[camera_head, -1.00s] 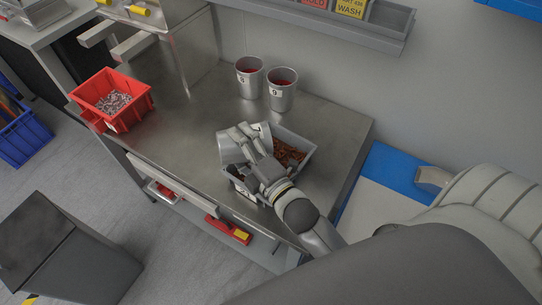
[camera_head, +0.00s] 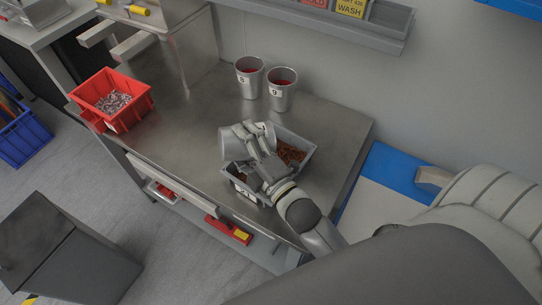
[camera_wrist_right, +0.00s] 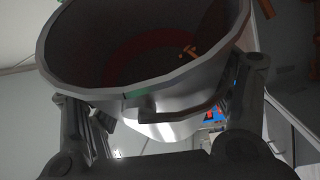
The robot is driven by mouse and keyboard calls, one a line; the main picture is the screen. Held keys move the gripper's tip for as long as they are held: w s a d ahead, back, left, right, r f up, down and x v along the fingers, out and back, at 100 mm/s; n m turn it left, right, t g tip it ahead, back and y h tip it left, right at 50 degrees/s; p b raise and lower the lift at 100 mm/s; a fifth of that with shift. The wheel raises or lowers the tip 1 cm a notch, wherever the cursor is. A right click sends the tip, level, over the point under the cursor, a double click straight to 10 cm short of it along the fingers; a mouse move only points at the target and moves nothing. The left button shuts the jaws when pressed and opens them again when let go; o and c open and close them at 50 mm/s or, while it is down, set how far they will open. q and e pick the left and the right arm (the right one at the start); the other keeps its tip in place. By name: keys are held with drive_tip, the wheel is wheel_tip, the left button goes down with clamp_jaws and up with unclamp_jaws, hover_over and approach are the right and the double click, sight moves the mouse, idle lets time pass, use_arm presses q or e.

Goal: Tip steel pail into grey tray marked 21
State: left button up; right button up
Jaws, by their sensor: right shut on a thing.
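My right gripper (camera_head: 256,146) is shut on a steel pail (camera_head: 234,143) and holds it steeply tilted over a grey tray (camera_head: 308,156). In the right wrist view the pail (camera_wrist_right: 165,95) sits between the two fingers, its mouth facing the camera. A few copper-brown pieces (camera_wrist_right: 192,50) show inside it, against a dark red band. The tray stands on the steel bench and holds similar brown pieces (camera_head: 290,154). The arm and pail hide part of the tray. A white label (camera_head: 246,194) is on its front, too small to read. My left gripper is not in view.
Two more steel pails (camera_head: 249,78) (camera_head: 282,90) with red inside stand at the back of the bench (camera_head: 185,130). A red bin (camera_head: 112,98) of small grey pieces is at the left. The bench between the bin and the tray is clear.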

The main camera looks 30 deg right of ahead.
drive_tip(key=shift+s+d+r+m+t, duration=0.15)
drive_tip(key=shift+d+r+m+t, duration=0.25)
drive_tip(key=shift+m, duration=0.6)
idle(0.5)
